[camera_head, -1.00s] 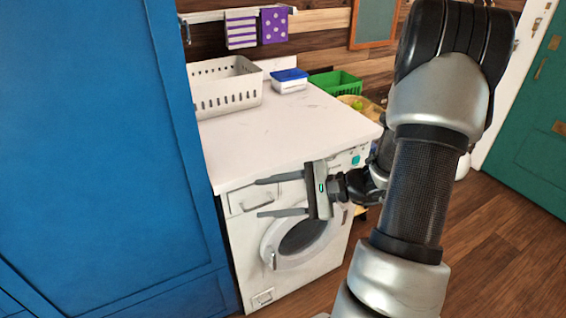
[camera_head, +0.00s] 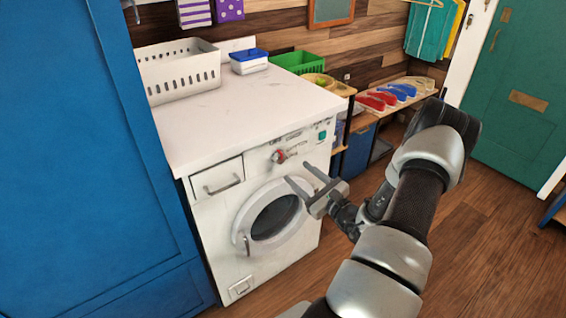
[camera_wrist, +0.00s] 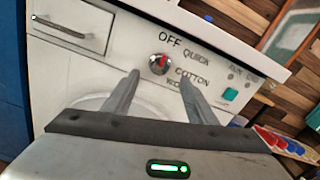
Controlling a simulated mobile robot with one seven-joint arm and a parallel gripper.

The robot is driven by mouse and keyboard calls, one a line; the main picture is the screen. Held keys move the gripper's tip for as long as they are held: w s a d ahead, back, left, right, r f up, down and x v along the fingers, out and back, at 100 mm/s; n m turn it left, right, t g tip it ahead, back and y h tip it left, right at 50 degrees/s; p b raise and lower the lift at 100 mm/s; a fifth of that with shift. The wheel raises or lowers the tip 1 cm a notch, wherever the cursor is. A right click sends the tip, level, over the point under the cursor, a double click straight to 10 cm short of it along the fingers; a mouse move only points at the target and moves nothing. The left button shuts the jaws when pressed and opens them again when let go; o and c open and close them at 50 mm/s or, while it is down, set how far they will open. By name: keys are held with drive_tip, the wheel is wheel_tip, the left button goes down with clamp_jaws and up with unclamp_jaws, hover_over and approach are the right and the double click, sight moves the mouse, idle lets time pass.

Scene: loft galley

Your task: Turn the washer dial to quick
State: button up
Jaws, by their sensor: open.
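The washer (camera_head: 262,195) is white, with its round door shut. Its dial (camera_head: 279,156) is a small round knob with a red mark on the front panel. In the wrist view the dial (camera_wrist: 160,64) has the labels OFF, QUICK and COTTON beside it; a lower label is partly hidden by a finger. The red mark points up, roughly toward OFF. My gripper (camera_head: 299,172) is open and empty, in front of the washer and a little below and right of the dial. In the wrist view the dial shows between and just beyond the fingertips (camera_wrist: 160,74), apparently untouched.
A drawer (camera_head: 217,179) is left of the dial and a teal button (camera_head: 322,135) right of it. The countertop (camera_head: 235,110) overhangs above. A white basket (camera_head: 180,72) and a blue-lidded box (camera_head: 249,62) stand on it. A tall blue cabinet (camera_head: 80,170) flanks the washer; floor is free at right.

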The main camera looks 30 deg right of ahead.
sight(282, 160)
drive_tip(key=w, duration=0.6)
drive_tip(key=w+b, duration=0.1)
drive_tip(key=w, duration=0.2)
drive_tip(key=shift+w+a, duration=0.2)
drive_tip(key=shift+a, duration=0.15)
drive_tip(key=c, duration=1.1)
drive_tip(key=shift+o, duration=0.2)
drive_tip(key=m+p, duration=0.2)
drive_tip(key=m, duration=0.2)
drive_tip(key=m+p, duration=0.2)
drive_tip(key=m, duration=0.2)
drive_tip(key=shift+f+m, duration=0.1)
drive_tip(key=shift+m, duration=0.4)
